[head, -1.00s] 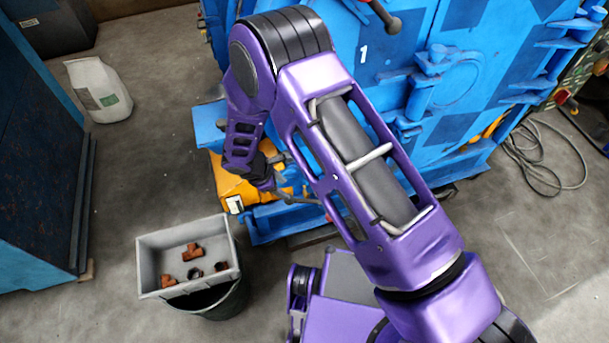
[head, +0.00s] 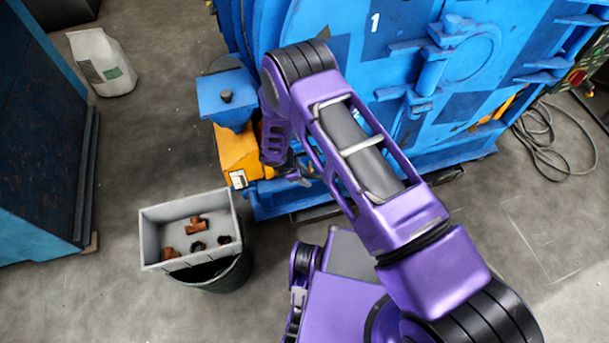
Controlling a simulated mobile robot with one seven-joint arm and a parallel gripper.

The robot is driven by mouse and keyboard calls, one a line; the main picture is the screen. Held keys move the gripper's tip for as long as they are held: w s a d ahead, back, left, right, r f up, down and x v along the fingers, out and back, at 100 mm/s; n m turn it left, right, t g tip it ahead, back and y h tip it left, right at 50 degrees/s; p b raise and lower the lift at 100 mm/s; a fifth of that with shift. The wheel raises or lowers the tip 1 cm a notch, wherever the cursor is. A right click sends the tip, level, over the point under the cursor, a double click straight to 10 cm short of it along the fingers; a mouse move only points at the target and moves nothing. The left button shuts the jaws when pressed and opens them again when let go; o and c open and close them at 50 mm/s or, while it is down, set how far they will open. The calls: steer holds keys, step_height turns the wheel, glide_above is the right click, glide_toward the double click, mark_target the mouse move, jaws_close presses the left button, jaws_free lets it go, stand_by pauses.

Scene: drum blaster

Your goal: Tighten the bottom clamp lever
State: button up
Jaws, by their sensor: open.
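The blue drum blaster (head: 340,65) fills the upper middle of the head view, with a white number 1 on its door. My gripper (head: 304,178) is low in front of the machine, close to its lower left edge, beside the orange part. Its fingers are small and partly dark here, and I see nothing held between them. My purple arm covers much of the door's lower left side. I cannot make out the bottom clamp lever; it may be behind my arm or too small to tell.
An orange unit (head: 236,152) with a blue hopper (head: 226,97) stands left of my gripper. A grey bin (head: 188,212) with several brown and black fittings sits on a dark bucket (head: 222,277).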

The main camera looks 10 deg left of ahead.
jaws_close()
stand_by(1.4)
